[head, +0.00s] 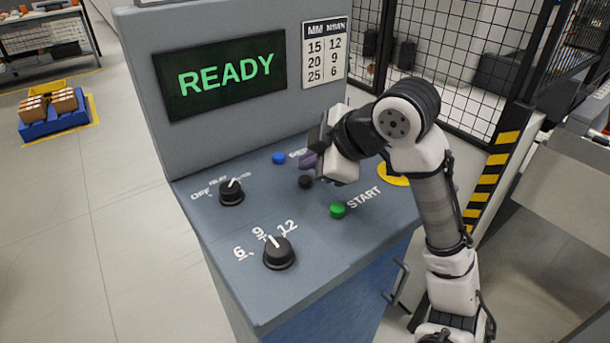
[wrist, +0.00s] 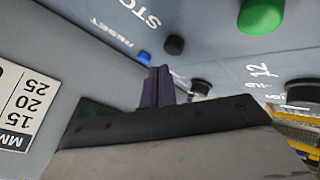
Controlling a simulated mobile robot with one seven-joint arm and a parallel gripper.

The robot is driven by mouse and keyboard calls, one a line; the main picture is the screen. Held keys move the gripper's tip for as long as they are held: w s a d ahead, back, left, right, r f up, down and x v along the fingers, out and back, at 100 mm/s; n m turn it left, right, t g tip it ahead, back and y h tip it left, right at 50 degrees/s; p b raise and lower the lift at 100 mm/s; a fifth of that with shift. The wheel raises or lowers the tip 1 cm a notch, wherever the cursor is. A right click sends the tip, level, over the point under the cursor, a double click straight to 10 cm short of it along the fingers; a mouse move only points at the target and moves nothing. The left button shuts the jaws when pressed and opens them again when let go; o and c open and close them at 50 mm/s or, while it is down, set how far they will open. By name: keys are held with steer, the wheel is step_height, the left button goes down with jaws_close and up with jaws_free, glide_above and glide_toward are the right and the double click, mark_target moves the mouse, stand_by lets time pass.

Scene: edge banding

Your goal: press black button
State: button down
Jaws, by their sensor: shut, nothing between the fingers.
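The black button (head: 305,182) is a small dark knob on the sloped grey panel, between the blue and green buttons. It also shows in the wrist view (wrist: 174,45), beside the word STOP. My gripper (head: 308,161) is shut and empty, its purple fingers just above and behind the black button in the head view. In the wrist view the shut fingertips (wrist: 158,69) point toward the panel, just below the black and blue buttons. A gap shows between fingertips and black button there; their height above the panel is hard to tell. In the head view my gripper hides the STOP label.
Nearby are the blue RESET button (head: 279,158) and green START button (head: 338,210). Two black rotary knobs (head: 231,192) (head: 279,253) stand toward the left and front. The upright console face carries a screen (head: 220,76) reading READY and a number chart (head: 324,52).

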mark_target(310, 182)
steer(key=shift+r+p, duration=1.7)
steer(key=shift+r, duration=0.65)
steer(key=shift+f, duration=0.1)
